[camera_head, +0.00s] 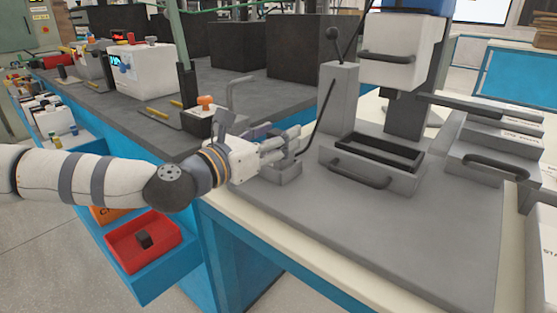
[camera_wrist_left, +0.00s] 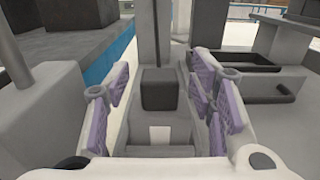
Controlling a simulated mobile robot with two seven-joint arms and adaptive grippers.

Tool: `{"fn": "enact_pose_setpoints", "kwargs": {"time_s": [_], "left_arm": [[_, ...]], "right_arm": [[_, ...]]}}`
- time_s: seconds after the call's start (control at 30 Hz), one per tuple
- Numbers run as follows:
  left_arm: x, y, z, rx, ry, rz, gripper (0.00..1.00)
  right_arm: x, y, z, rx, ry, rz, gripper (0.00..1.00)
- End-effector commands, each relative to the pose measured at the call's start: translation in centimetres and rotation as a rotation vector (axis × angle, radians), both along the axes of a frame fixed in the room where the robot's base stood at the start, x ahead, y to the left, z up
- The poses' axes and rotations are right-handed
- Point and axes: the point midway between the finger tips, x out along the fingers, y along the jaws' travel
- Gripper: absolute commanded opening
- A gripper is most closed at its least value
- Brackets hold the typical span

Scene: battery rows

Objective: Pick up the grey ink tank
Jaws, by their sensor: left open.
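My left gripper (camera_head: 282,143) reaches in from the left over the front worktop; it is open. In the left wrist view its purple-padded fingers (camera_wrist_left: 160,80) stand wide apart on both sides of a dark grey block (camera_wrist_left: 158,90), apparently the grey ink tank. Clear gaps show between the block and both pads. The block sits at the far end of a grey holder (camera_wrist_left: 183,125) with a pale square in its floor. In the head view the holder (camera_head: 287,172) is just below the fingers, and I cannot make out the block there. My right gripper is not in view.
A press-like machine with a white head (camera_head: 400,62) and a handled tray (camera_head: 372,172) stands right of the gripper. A grey bench (camera_head: 215,85) holds instruments behind. A red bin (camera_head: 128,236) with a dark block is lower left. The front right worktop (camera_head: 400,245) is clear.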

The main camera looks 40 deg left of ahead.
Motion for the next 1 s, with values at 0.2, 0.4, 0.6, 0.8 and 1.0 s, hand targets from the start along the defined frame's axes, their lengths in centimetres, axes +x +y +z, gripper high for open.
{"fn": "enact_pose_setpoints", "kwargs": {"time_s": [0.2, 0.4, 0.6, 0.8, 1.0], "left_arm": [[0.6, 0.0, 0.0, -0.001, 0.0, 0.001, 0.5], [0.6, 0.0, 0.0, -0.001, 0.0, 0.0, 0.16], [0.6, -0.1, 0.1, 0.0, -0.001, 0.0, 0.0], [0.6, -0.1, 0.4, 0.0, -0.002, 0.0, 0.0], [0.7, -0.2, 4.3, 0.0, -0.015, -0.002, 0.0]], "right_arm": [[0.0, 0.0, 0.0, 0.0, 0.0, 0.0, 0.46], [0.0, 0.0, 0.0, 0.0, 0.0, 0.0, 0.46], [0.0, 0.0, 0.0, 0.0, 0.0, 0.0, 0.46], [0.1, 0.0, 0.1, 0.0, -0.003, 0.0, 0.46], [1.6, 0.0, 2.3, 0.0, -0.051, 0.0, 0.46]]}}
